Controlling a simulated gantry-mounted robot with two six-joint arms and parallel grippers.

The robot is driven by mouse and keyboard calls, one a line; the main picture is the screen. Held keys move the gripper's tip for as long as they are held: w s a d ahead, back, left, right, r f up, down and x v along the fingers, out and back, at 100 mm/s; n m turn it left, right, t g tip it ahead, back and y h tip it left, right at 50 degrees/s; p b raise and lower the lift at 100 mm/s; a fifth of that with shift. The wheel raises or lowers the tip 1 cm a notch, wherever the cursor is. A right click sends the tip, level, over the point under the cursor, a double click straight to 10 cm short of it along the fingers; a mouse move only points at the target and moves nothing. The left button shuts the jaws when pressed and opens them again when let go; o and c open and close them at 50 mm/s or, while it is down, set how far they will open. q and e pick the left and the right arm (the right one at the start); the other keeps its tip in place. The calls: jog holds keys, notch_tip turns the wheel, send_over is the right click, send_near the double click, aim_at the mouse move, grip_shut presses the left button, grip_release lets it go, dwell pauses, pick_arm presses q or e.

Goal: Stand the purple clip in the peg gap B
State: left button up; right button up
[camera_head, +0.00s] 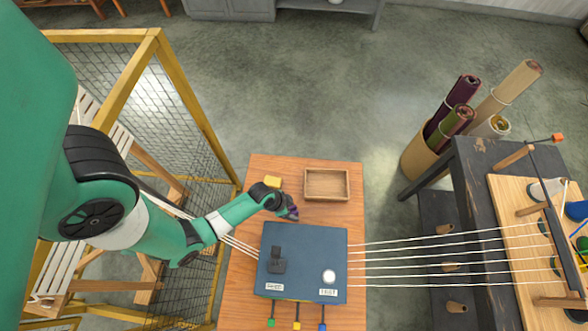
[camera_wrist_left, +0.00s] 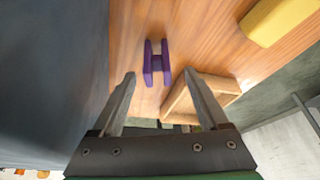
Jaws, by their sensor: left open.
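The purple clip (camera_head: 293,212) lies on the wooden table (camera_head: 243,235), just behind the blue box's back edge and near my left gripper (camera_head: 284,204). In the left wrist view the clip (camera_wrist_left: 157,63) looks H-shaped, with two side plates and a joining bar. It appears ahead of and between the spread fingertips of my left gripper (camera_wrist_left: 160,73). The fingers are open and empty, with wood showing between them and the clip. I cannot make out which place is peg gap B. My right gripper is not in view.
A blue box (camera_head: 305,247) with a white knob (camera_head: 328,276) fills the table's front. A wooden tray (camera_head: 327,198) and a yellow block (camera_head: 273,182) stand behind. White cords (camera_head: 430,252) run right from the box. A yellow-framed mesh cage (camera_head: 195,105) stands left.

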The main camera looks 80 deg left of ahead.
aim_at(296, 210)
pick_arm(q)
jog(key=b+x, duration=0.2)
jog(key=x, duration=0.3)
jog(key=shift+w+d, duration=0.1)
jog(key=shift+d, duration=0.05)
grip_shut()
